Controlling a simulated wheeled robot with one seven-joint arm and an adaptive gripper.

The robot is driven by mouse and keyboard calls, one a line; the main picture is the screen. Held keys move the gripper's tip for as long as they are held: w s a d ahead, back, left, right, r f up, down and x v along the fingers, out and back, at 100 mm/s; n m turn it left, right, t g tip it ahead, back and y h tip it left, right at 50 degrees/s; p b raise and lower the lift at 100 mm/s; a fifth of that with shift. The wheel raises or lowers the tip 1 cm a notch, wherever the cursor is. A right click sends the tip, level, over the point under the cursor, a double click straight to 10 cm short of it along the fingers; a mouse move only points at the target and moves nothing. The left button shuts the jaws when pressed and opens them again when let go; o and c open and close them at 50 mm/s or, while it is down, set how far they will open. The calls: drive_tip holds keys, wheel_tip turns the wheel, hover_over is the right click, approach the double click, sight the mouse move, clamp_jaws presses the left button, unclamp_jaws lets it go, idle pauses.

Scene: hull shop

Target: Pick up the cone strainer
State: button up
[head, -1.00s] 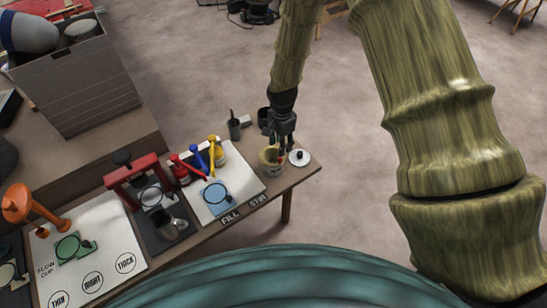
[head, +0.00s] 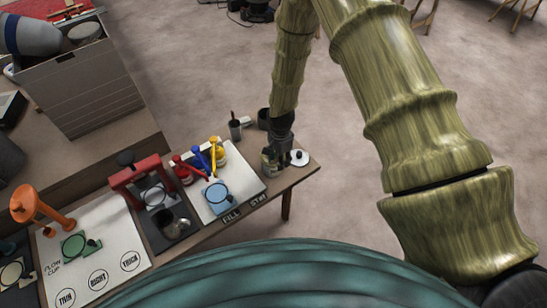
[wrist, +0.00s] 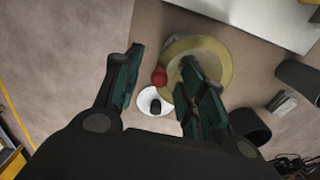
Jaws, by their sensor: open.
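My gripper (head: 279,156) is pointed down at the right end of the bench, over a round pale yellow vessel. In the wrist view my gripper (wrist: 160,62) is open, with one dark green finger on each side. The yellow round vessel (wrist: 221,47) lies behind and beside the right finger, which hides part of it. A small red knob or tip (wrist: 159,76) at its edge shows between the fingers. This may be the cone strainer's handle; I cannot tell for sure. I cannot tell whether a finger touches it.
A white lid with a black knob (head: 299,158) lies just right of my gripper, near the bench end. A dark cup with a stick (head: 235,130) stands behind left. Red, blue and yellow handled items and a blue cup (head: 217,198) stand left on the white board (head: 252,184).

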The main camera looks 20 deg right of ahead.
drive_tip(key=shift+f, duration=0.3)
clamp_jaws()
idle(0.3)
wheel_tip(320, 180, up, 10)
drive_tip(key=b, duration=0.3)
drive_tip(key=shift+f, duration=0.25)
wheel_tip(320, 180, up, 7)
drive_tip(key=p, duration=0.4)
drive_tip(key=shift+f, duration=0.2)
idle(0.6)
drive_tip(key=shift+f, duration=0.1)
